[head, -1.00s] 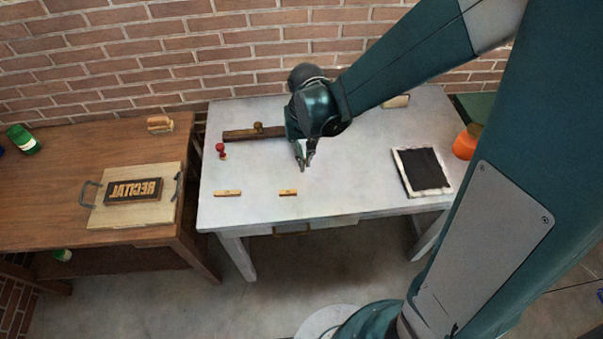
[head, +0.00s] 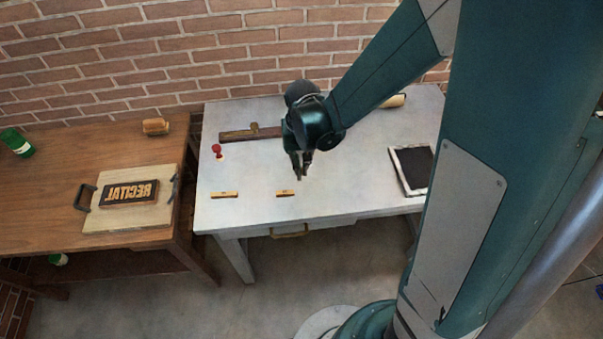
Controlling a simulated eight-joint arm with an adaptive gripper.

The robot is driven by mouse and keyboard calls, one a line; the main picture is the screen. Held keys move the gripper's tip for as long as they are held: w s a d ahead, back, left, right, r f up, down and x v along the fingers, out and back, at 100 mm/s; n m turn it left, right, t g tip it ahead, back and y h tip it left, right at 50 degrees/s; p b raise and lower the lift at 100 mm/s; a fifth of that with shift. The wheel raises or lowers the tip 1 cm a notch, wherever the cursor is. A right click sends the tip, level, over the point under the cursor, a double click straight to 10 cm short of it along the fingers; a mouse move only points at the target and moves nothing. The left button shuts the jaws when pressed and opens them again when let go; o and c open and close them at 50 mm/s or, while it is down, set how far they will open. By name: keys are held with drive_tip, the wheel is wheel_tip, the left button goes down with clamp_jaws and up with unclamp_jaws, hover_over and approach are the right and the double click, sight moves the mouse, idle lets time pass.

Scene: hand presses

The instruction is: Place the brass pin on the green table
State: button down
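My gripper (head: 302,172) points down over the middle of the light grey table, with its fingertips behind the right-hand small bar. I cannot tell if its fingers are apart or if anything is between them. I cannot surely pick out the brass pin. A pale tan cylinder (head: 396,101) lies at the back of the grey table, partly hidden by my arm. Two small tan bars lie near the front edge, one at left (head: 224,195) and one nearer the middle (head: 285,193). The green table is hidden behind my arm at right.
The grey table (head: 250,215) also holds a dark strip with a brass-coloured knob (head: 254,128), a red-knobbed stamp (head: 217,150) and a white-framed dark slab (head: 412,168). The grey table's centre front is clear.

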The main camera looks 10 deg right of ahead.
drive_tip(key=shift+f, duration=1.4)
drive_tip(key=shift+f+b, duration=0.15)
drive_tip(key=shift+b, duration=0.2)
drive_tip(key=c, duration=2.7)
unclamp_jaws()
drive_tip(key=shift+o, duration=0.2)
drive_tip(key=shift+r, duration=0.25)
drive_tip(key=shift+r+p, duration=1)
drive_tip(key=shift+r, duration=4.95)
